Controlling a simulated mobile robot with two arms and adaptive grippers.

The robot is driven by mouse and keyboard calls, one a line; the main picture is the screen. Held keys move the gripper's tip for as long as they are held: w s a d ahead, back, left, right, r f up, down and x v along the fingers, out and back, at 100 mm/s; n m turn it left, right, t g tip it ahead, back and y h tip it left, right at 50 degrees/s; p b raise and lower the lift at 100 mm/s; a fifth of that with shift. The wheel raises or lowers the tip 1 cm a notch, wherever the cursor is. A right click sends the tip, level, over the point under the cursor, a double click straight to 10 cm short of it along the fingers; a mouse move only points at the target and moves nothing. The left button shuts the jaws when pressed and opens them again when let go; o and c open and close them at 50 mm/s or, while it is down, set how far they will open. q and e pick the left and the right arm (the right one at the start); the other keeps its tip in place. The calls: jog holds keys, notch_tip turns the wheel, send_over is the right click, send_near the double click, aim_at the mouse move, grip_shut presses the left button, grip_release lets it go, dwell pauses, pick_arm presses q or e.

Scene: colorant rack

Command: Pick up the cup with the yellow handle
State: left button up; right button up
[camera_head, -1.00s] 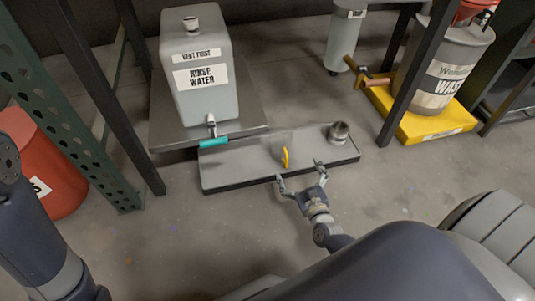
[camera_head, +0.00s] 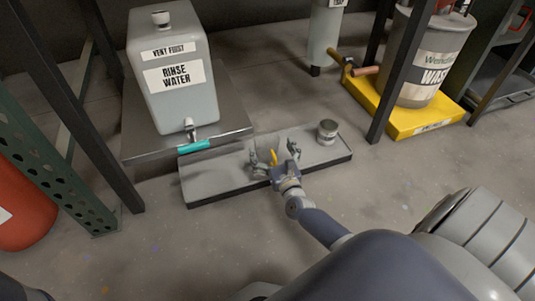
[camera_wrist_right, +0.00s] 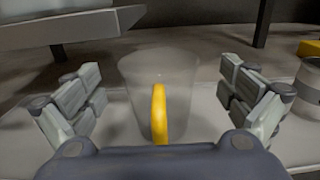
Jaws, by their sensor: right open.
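The clear cup stands upright on the low grey tray (camera_head: 215,185). Its yellow handle (camera_head: 274,157) faces my right gripper. In the right wrist view the see-through cup (camera_wrist_right: 180,75) stands between the two fingers, with the yellow handle (camera_wrist_right: 159,115) in the middle, pointing at the palm. My right gripper (camera_head: 273,160) is open, one finger on each side of the cup, with a gap visible on both sides. It also shows in the right wrist view (camera_wrist_right: 160,105). In the head view the gripper partly hides the cup. My left gripper is not in view.
A metal container (camera_head: 327,132) stands on the tray to the right of the cup. A rinse water tank (camera_head: 170,100) with a teal-handled tap (camera_head: 193,146) stands at the back left. A yellow base (camera_head: 410,120) carries a waste drum (camera_head: 430,60). Rack posts rise on both sides.

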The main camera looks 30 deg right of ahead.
aim_at(263, 133)
jog(key=shift+b+x, duration=0.5)
jog(key=shift+x, duration=1.05)
jog(key=shift+a, duration=0.1)
jog(key=shift+c, duration=0.6)
jog(key=c, duration=0.9)
